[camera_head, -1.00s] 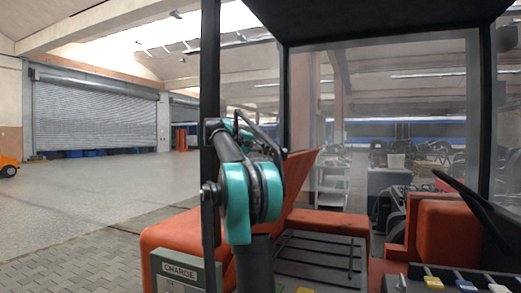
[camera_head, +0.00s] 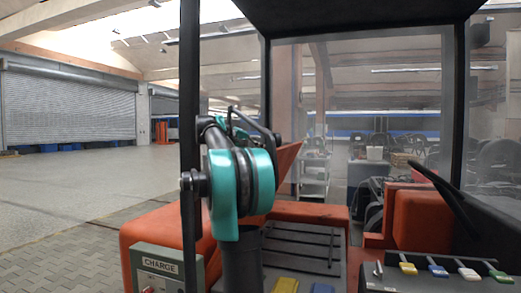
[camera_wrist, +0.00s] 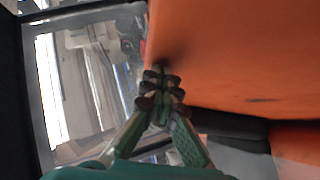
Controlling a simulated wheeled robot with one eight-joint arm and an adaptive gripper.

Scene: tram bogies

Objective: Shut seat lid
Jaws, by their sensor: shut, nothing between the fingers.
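The orange seat lid (camera_head: 288,162) stands raised and tilted in the cab in the head view, partly hidden behind my teal and black arm. In the wrist view a large orange panel, which looks like the lid (camera_wrist: 235,55), fills the upper right. My gripper (camera_wrist: 161,82) is shut and empty, its dark fingertips at the panel's lower left edge. I cannot tell whether they touch it. The gripper is hidden in the head view. The orange seat base (camera_head: 310,212) with a dark slatted area (camera_head: 300,245) lies to the right of my arm.
A black cab post (camera_head: 190,120) stands close in front of my arm. A grey CHARGE box (camera_head: 165,268) is at lower left. A steering wheel (camera_head: 447,187) and coloured levers (camera_head: 440,270) are at right. Open floor (camera_head: 60,190) lies to the left.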

